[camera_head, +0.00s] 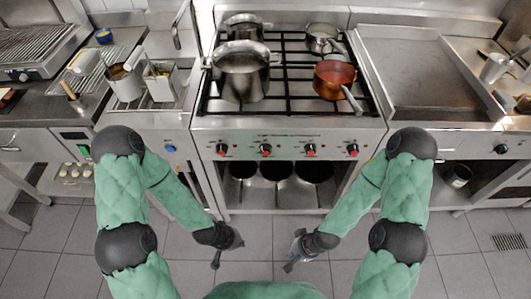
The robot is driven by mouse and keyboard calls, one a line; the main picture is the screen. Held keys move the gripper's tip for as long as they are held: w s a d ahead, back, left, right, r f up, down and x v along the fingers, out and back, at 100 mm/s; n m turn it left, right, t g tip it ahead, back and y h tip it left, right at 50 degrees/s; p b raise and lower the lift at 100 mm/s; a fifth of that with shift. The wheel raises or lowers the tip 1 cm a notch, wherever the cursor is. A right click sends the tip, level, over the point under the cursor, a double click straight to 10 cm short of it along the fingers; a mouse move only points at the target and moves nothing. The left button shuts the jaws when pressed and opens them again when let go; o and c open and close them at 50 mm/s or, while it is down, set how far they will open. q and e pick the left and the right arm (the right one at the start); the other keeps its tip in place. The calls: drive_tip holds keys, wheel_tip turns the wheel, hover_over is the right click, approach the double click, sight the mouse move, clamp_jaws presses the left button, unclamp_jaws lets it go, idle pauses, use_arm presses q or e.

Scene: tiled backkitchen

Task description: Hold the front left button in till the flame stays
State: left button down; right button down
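The gas range (290,124) stands ahead, with a row of several black knobs with red marks on its front panel. The leftmost knob (221,149) is at the panel's left end, with a second knob (265,149) to its right. I cannot read which burner each serves. No flame shows; a large steel pot (241,72) hides the front left burner. My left gripper (228,257) hangs below and in front of the range, apart from the knobs, its fingers spread and empty. My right gripper (292,250) is likewise low, open and empty.
An orange saucepan (333,79) stands front right on the range, its handle pointing forward. Another pot (244,27) and a small pan (322,38) stand behind. A fryer (162,83) is left, a flat griddle (420,72) right. Pans sit on the open shelf below the knobs.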

sight(266, 153)
use_arm(q)
drive_tip(key=w+d+r+m+t+h+p, duration=0.1)
drive_tip(key=w+d+r+m+t, duration=0.3)
drive_tip(key=w+r+m, duration=0.3)
drive_tip(key=w+d+r+m+t+h+p, duration=0.1)
drive_tip(key=w+d+r+m+t, duration=0.3)
drive_tip(key=w+r+m, duration=0.3)
drive_tip(key=shift+w+d+r+m+h, duration=0.3)
drive_tip(key=shift+w+d+r+h, duration=0.15)
drive_tip(key=shift+r, duration=1.05)
drive_tip(key=w+b, duration=0.2)
drive_tip(key=w, duration=0.7)
drive_tip(key=shift+b, duration=0.3)
drive_tip(key=shift+w, duration=0.35)
